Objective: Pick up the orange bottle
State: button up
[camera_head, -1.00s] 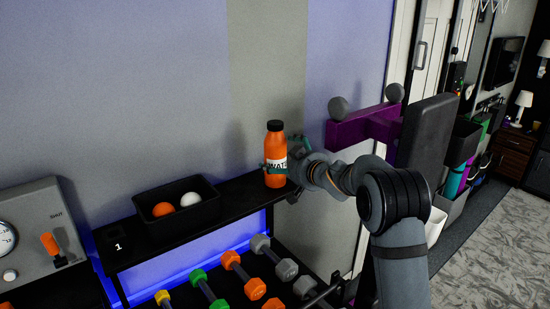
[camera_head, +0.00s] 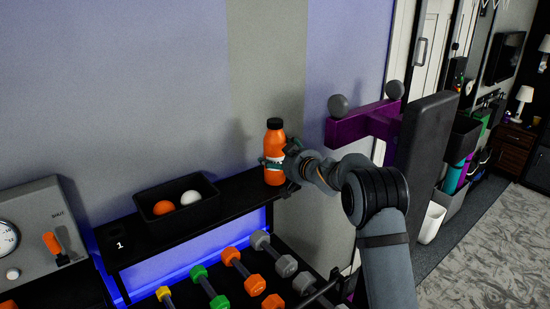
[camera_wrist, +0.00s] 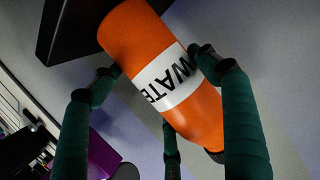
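The orange bottle (camera_head: 274,147) has a black cap and a white label with dark letters. It stands upright at the right end of the black shelf (camera_head: 240,193); I cannot tell whether its base touches the shelf. My gripper (camera_head: 277,163) is around its middle, coming from the right, and covers part of the label. In the wrist view the bottle (camera_wrist: 160,75) runs slantwise between the green fingers of my gripper (camera_wrist: 155,68). The fingertips press against its sides at label height, with a third finger below. The gripper looks shut on the bottle.
A black bin (camera_head: 150,212) with an orange and a white ball sits on the shelf to the left. Several coloured dumbbells (camera_head: 243,272) lie on the rack below. A purple and black bench (camera_head: 360,125) stands close to the right.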

jog(key=c, duration=1.4)
